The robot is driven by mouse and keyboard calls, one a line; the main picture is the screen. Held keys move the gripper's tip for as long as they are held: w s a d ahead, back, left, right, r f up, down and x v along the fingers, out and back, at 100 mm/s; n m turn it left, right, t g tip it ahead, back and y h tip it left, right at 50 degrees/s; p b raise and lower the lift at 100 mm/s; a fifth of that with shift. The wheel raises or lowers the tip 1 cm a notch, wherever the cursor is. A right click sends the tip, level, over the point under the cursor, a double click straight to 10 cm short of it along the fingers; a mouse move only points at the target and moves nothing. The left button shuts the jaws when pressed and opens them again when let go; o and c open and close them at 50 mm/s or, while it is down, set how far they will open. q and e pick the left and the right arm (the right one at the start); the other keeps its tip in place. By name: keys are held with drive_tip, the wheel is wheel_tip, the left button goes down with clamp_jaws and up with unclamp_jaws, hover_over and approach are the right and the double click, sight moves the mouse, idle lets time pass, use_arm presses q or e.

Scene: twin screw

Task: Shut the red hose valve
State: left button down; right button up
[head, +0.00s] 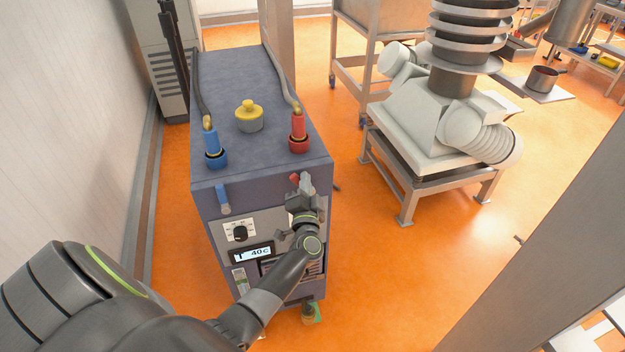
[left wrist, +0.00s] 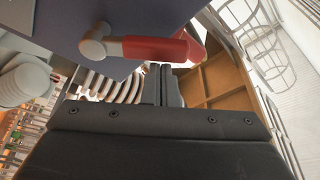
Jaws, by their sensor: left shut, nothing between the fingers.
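The red hose valve handle (left wrist: 155,48) shows in the left wrist view, running sideways from its round metal hub (left wrist: 97,43) on the dark blue unit. In the head view only a small red part of the handle (head: 295,179) shows beside my gripper. My left gripper (head: 304,184) is in front of the unit's upper right front. In the left wrist view its fingertips (left wrist: 162,72) are shut together and empty, just below the red handle in the picture. I cannot tell whether they touch it. My right gripper is not in view.
A blue valve handle (head: 222,197) hangs down on the unit's front left. The unit's top (head: 240,85) carries a blue connector (head: 212,143), a red connector (head: 298,131) and a yellow cap (head: 249,116). A white machine on a metal stand (head: 425,165) is at the right. Orange floor lies between.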

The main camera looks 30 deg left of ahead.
use_arm(q)
drive_tip(key=shift+f, duration=0.1)
drive_tip(key=shift+s+a+f+n+y, duration=0.2)
drive_tip(key=shift+s+n+y, duration=0.1)
drive_tip(key=shift+n, duration=0.4)
drive_tip(key=n, duration=0.2)
drive_tip(key=s+a+f+n+y+b, duration=0.1)
drive_tip(key=n, duration=0.1)
drive_tip(key=shift+s+f+y, duration=0.1)
drive_tip(key=shift+y, duration=0.2)
drive_tip(key=n+y+b, duration=0.1)
drive_tip(key=n, duration=0.1)
drive_tip(key=f+n+g+y+b, duration=0.1)
drive_tip(key=n, duration=0.2)
drive_tip(key=s+a+f+n+g, duration=0.1)
drive_tip(key=n, duration=0.1)
drive_tip(key=shift+s+a+f+y+b, duration=0.1)
drive_tip(key=shift+f+y+b, duration=0.1)
drive_tip(key=shift+y+b, duration=0.2)
drive_tip(key=shift+s+f, duration=0.1)
drive_tip(key=shift+f, duration=0.1)
drive_tip(key=shift+a+f, duration=0.1)
